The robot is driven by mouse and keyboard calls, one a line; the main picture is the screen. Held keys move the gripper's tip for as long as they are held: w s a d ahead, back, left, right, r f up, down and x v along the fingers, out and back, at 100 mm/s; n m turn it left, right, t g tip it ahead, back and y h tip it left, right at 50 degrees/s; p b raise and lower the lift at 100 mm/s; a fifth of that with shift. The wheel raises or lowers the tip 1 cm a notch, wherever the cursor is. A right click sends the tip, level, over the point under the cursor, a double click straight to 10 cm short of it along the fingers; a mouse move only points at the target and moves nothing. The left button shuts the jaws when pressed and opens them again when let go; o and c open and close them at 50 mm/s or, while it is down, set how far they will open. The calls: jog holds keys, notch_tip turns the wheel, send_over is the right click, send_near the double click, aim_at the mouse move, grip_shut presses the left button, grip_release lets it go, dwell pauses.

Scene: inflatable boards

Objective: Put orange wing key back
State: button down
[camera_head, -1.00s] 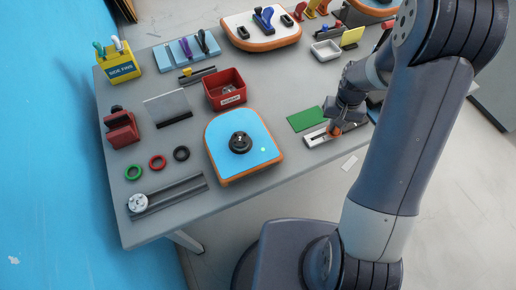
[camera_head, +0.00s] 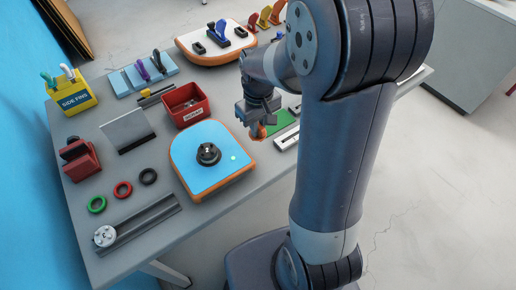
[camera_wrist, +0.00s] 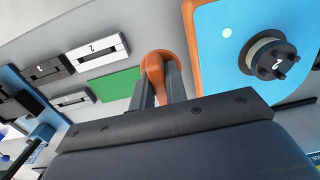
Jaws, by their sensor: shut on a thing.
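My gripper (camera_head: 258,134) is shut on the orange wing key (camera_head: 257,131), just right of the blue board. In the wrist view the wing key (camera_wrist: 160,68) shows as a rounded orange piece between the two fingers (camera_wrist: 158,90); its lower part is hidden. The blue board with an orange rim (camera_head: 195,176) lies on the table and carries a round black valve (camera_head: 208,154). The valve also shows in the wrist view (camera_wrist: 270,58), with a number on its top. A slotted light holder (camera_head: 286,142) lies beyond the gripper to the right.
A green mat (camera_head: 284,121) lies behind the gripper. A red bin (camera_head: 187,104) stands behind the blue board. The table's front edge runs close below the board.

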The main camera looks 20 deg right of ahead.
jog(key=shift+f, duration=3.9)
jog(key=shift+f, duration=0.2)
jog(key=c, duration=1.4)
grip_release()
jog(key=shift+r, duration=0.1)
jog(key=shift+r, duration=0.1)
notch_tip(320, 180, up, 12)
jog(key=shift+r, duration=0.1)
jog(key=shift+f, duration=0.2)
